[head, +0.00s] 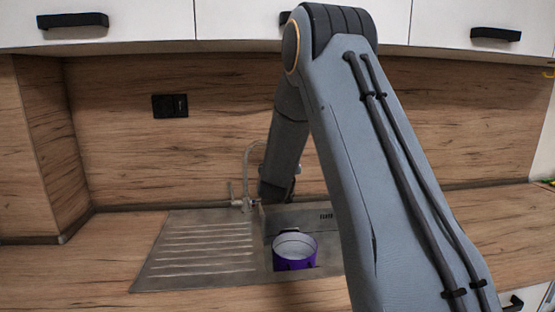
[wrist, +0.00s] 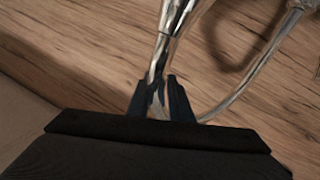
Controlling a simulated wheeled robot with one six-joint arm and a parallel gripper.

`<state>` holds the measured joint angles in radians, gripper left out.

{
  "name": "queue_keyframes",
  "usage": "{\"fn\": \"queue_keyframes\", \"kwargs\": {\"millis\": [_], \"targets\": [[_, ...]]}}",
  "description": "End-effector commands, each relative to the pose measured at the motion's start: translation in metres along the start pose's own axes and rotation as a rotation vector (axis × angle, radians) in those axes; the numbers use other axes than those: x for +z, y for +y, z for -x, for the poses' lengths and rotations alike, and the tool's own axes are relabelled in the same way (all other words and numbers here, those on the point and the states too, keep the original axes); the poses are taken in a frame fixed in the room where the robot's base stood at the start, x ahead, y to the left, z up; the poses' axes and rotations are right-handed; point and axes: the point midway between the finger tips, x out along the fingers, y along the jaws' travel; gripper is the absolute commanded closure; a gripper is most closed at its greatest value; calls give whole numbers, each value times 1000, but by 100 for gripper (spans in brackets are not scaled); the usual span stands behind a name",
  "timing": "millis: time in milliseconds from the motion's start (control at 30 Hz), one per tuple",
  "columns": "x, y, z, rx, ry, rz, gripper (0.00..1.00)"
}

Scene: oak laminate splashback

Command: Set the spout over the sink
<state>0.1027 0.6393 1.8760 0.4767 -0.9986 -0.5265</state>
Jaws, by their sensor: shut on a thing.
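The chrome spout (head: 247,165) belongs to the tap at the back edge of the steel sink unit (head: 160,275). It rises and curves over to the right, partly behind my arm. My gripper (wrist: 164,95) is shut on a shiny metal part of the spout (wrist: 167,50), which stands between the two dark fingers in the wrist view. A curved tube (wrist: 255,75) passes to the right of the fingers there. In the head view my gripper (head: 259,207) is low beside the tap, its fingertips hard to make out. The sink basin (head: 283,222) is right of the drainer, partly hidden by my arm.
A purple pot (head: 294,264) with a pale inside stands in the basin. The ribbed drainer (head: 205,248) to the left is bare. The wooden splashback (head: 190,150) is close behind the tap, with a black socket (head: 170,105) on it. White cupboards (head: 240,18) hang above.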

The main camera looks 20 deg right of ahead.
Motion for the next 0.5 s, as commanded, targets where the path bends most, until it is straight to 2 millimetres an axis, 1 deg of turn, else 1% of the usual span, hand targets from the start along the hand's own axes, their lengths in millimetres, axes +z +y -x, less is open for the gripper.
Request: {"fn": "queue_keyframes", "kwargs": {"millis": [33,200,233,300,333,500], "targets": [[-4,-4,0,-7,7,0,100],[-4,-4,0,-8,7,0,100],[-4,-4,0,-8,7,0,79],[-4,-4,0,-7,7,0,68],[-3,-3,0,-6,6,0,65],[-2,0,-1,-2,3,0,65]]}}
